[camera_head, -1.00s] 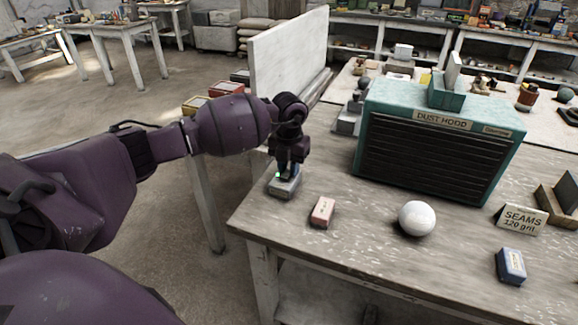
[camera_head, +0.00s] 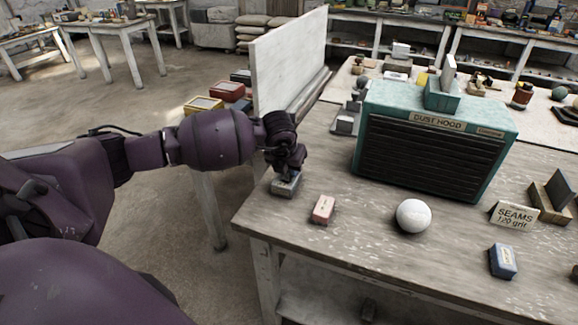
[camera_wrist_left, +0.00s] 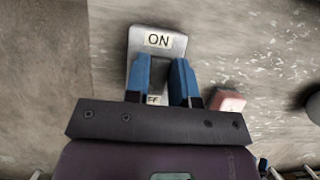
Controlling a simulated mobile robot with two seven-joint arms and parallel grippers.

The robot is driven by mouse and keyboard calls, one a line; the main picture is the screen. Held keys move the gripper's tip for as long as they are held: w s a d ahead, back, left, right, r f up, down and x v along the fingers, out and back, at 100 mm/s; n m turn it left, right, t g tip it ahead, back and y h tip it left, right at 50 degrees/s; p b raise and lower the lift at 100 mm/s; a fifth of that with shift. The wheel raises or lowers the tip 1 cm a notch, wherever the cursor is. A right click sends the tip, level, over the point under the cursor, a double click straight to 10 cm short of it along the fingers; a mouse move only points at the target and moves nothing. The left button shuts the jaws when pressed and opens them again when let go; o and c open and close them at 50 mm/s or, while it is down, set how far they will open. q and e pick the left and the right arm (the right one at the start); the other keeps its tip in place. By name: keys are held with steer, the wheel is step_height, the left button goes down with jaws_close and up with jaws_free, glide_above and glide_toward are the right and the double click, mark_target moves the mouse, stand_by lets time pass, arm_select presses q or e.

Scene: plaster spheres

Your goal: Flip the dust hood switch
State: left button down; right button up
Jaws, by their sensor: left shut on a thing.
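The dust hood switch (camera_head: 284,188) is a small grey box at the near left corner of the bench. In the left wrist view its plate (camera_wrist_left: 158,41) has an ON label at the far end and a partly covered label ending in "FF" nearer me. My left gripper (camera_head: 288,174) is down at the switch. Its blue fingers (camera_wrist_left: 161,66) stand a little apart over the plate, shut on the switch's lever, which is mostly hidden between them. The teal dust hood (camera_head: 436,140), with a dark slatted front, stands behind and to the right. My right gripper is not in view.
A pink block (camera_head: 323,209) lies just right of the switch. A white sphere (camera_head: 413,216), a SEAMS card (camera_head: 514,215) and a blue box (camera_head: 503,261) are farther right. A white upright panel (camera_head: 291,62) rises at the bench's back left.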

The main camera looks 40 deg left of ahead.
arm_select(q)
steer(key=c, duration=1)
jaws_free()
steer(key=shift+o, duration=0.2)
steer(key=shift+r, duration=0.15)
steer(key=p+v, duration=0.1)
steer(key=v, duration=0.9)
steer(key=shift+s+r, duration=0.2)
steer(key=shift+r, duration=0.05)
